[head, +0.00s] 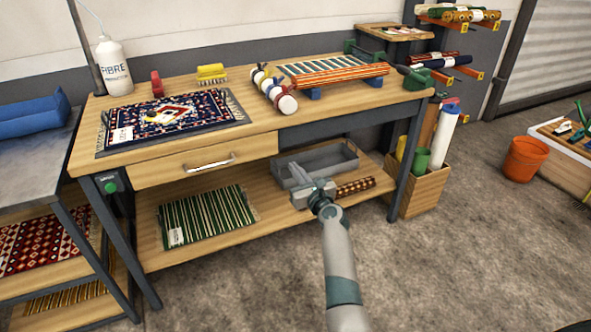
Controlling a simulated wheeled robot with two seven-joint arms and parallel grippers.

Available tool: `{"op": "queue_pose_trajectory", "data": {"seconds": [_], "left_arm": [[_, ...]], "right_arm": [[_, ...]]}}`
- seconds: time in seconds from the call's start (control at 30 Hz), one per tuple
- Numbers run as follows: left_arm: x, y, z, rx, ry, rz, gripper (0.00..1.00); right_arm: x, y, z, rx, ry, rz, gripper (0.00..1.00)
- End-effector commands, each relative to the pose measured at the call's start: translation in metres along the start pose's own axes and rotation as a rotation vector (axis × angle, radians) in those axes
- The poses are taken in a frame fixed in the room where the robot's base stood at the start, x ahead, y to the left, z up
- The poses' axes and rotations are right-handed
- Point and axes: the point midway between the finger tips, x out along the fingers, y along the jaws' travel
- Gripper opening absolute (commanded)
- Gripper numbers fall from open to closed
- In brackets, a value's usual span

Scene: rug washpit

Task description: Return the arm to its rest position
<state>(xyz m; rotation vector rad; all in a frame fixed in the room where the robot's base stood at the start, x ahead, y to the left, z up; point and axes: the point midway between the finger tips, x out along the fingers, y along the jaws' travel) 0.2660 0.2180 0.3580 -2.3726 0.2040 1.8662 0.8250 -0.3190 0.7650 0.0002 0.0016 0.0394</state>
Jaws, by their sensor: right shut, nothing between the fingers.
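My right arm (340,270) reaches up from the bottom of the head view. My right gripper (299,174) is shut and empty. It shows in front of the workbench's lower shelf (270,225), overlapping the near left part of a grey tray (345,152) in the picture. I cannot tell whether it touches the tray or the shelf. My left gripper is not in view.
The workbench top (255,130) carries a patterned rug (175,118), a fibre bottle (113,66), a red tool, a yellow brush and striped rolls. A striped green rug (205,213) lies on the lower shelf. A wooden bin (425,190) stands right. Open floor (470,270) lies right of my arm.

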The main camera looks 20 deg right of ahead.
Motion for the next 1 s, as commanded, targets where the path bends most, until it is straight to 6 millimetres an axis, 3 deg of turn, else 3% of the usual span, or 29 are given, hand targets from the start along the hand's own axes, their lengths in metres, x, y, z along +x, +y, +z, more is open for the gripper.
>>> {"op": "queue_pose_trajectory", "data": {"seconds": [0.4,0.57,0.67,0.77,0.87,1.0], "left_arm": [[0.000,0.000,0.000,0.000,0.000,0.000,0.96],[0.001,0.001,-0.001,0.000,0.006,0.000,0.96],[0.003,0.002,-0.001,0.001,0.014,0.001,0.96],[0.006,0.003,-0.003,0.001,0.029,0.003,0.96],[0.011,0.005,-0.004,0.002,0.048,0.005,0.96],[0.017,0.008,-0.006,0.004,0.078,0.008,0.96]], "right_arm": [[0.000,0.000,-0.001,-0.003,0.002,0.000,0.00],[-0.006,0.005,-0.018,-0.079,0.035,0.009,0.00],[-0.017,0.013,-0.043,-0.205,0.084,0.027,0.00],[-0.036,0.024,-0.082,-0.398,0.155,0.065,0.00],[-0.063,0.037,-0.129,-0.641,0.234,0.131,0.00],[-0.114,0.058,-0.198,-1.017,0.331,0.270,0.00]]}}
